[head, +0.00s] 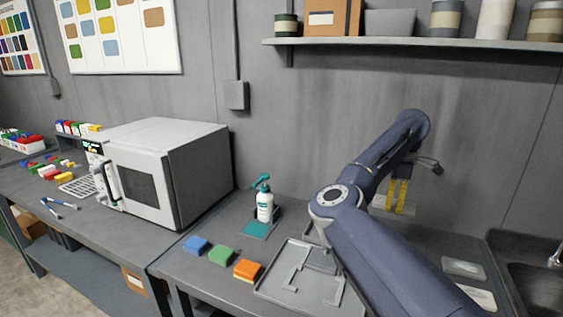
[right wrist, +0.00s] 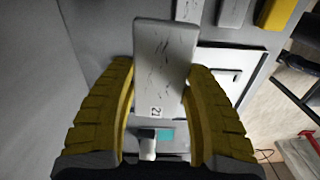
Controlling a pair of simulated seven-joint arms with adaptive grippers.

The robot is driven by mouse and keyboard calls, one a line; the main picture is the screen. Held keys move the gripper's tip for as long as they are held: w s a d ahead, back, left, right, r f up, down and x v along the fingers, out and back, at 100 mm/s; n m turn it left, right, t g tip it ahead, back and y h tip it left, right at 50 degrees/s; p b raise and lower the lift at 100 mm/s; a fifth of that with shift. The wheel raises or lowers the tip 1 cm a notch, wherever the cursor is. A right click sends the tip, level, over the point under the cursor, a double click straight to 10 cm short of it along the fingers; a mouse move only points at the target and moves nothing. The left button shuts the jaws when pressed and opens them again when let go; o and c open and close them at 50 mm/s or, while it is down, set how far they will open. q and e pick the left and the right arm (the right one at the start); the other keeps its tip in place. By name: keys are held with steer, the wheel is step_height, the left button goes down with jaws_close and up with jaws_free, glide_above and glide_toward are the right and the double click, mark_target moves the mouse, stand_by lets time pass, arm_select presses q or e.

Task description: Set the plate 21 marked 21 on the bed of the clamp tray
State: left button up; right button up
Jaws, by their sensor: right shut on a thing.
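My right gripper (head: 398,194) has yellow fingers and is raised above the back of the counter, right of the tray. It is shut on plate 21 (head: 392,206), a flat grey plate. In the right wrist view, the plate (right wrist: 165,60) sits between the two yellow fingers (right wrist: 163,115), with dark scratches and the number 21 near its gripped end. The grey clamp tray (head: 268,288) lies on the counter at lower middle, with angled pieces on its bed. My right arm hides the tray's right part. My left gripper is not in view.
A blue (head: 196,245), a green (head: 222,256) and an orange block (head: 248,270) lie left of the tray. A pump bottle (head: 265,207) stands on a teal pad behind it. A white oven-like box (head: 150,180) stands left, a sink (head: 540,292) right. A shelf (head: 420,44) hangs above.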

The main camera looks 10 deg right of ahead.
steer(key=s+d+r+m, duration=0.3)
steer(key=s+m, duration=0.1)
steer(key=s, duration=0.3)
steer(key=s+d+r+m, duration=0.3)
steer(key=s+d+r, duration=0.1)
steer(key=s, duration=0.4)
steer(key=s+d+r+m, duration=0.3)
steer(key=s+m, duration=0.1)
steer(key=s, duration=0.3)
steer(key=s+a+r+m, duration=0.2)
steer(key=s+m, duration=0.2)
steer(key=s, duration=0.5)
steer(key=s+a+r+m, duration=0.3)
steer(key=s, duration=0.7)
steer(key=shift+s+a+r+m, duration=0.2)
steer(key=shift+a+m, duration=0.05)
steer(key=shift+m, duration=0.15)
